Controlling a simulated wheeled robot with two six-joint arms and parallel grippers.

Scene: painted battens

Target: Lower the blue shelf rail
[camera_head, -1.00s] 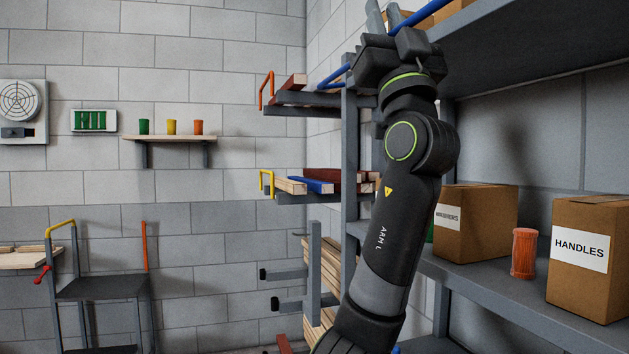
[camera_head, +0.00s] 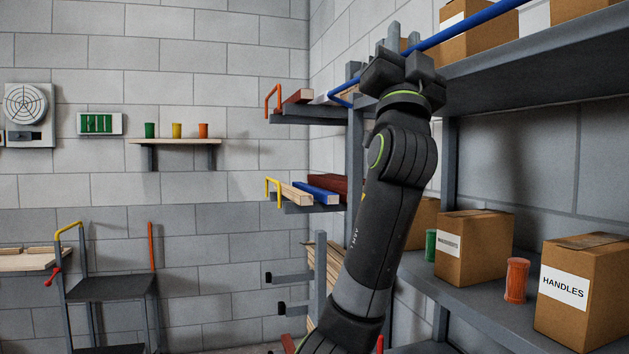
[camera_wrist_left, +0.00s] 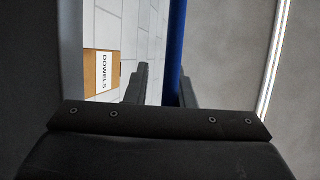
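The blue shelf rail (camera_head: 470,26) runs slantwise along the front of the upper grey shelf in the head view. Its lower left end shows past my left gripper (camera_head: 402,42), which is raised at the rail and hides part of it. In the left wrist view the rail (camera_wrist_left: 175,45) runs down between the fingers of my left gripper (camera_wrist_left: 160,90). It lies close to the right finger, with a visible gap to the left finger. The gripper is open; whether a finger touches the rail I cannot tell. My right gripper is out of view.
A cardboard box (camera_head: 478,32) stands on the upper shelf behind the rail. Lower down are a HANDLES box (camera_head: 583,290), an orange container (camera_head: 516,280) and another box (camera_head: 475,247). A rack with painted battens (camera_head: 316,192) stands left of my arm.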

